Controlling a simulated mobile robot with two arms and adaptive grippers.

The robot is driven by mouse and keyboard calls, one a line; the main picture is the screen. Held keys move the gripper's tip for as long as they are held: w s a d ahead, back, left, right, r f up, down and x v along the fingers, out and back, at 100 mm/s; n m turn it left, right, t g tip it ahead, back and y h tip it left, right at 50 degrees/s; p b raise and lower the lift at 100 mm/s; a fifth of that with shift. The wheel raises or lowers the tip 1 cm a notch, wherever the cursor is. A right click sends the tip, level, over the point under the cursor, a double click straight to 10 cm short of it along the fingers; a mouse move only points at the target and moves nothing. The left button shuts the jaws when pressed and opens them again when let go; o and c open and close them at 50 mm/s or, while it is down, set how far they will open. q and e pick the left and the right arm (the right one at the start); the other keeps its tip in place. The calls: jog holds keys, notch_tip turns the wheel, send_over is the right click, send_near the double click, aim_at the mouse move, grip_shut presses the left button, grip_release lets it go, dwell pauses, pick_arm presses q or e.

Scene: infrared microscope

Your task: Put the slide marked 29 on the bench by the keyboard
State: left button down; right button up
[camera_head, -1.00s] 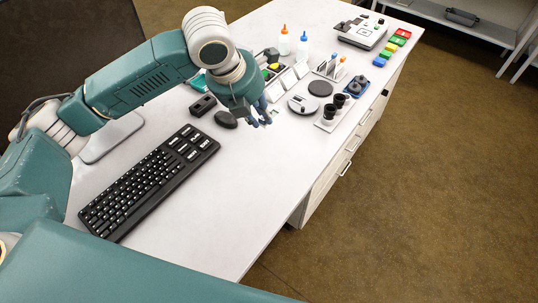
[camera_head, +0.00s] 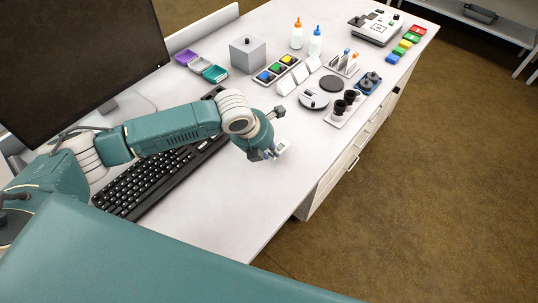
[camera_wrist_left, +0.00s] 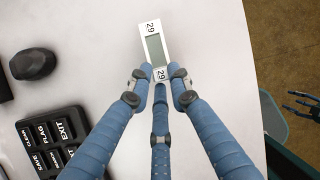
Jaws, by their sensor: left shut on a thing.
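The slide marked 29 (camera_wrist_left: 154,45) is a narrow white strip with a grey window and "29" at both ends. My left gripper (camera_wrist_left: 160,92) is shut on its near end, with the far part sticking out past the fingertips. In the head view the slide (camera_head: 283,146) shows at the tips of my left gripper (camera_head: 268,154), over the bench (camera_head: 235,205) to the right of the black keyboard (camera_head: 130,192). Part of the keyboard is hidden by my left arm. Its keys (camera_wrist_left: 50,142) show at lower left in the wrist view. My right gripper (camera_wrist_left: 301,104), small at that view's right edge, looks open and empty.
A dark mouse (camera_wrist_left: 33,62) lies beyond the keyboard. Slide holders (camera_head: 301,72), a grey box (camera_head: 248,53) and bottles (camera_head: 315,40) stand farther back. The bench front beside the keyboard is clear up to its right edge.

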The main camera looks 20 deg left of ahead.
pick_arm(q)
jog(key=shift+f, duration=1.55)
jog(key=shift+f, duration=0.1)
jog(key=c, duration=1.9)
grip_release()
jog(key=v, duration=1.2)
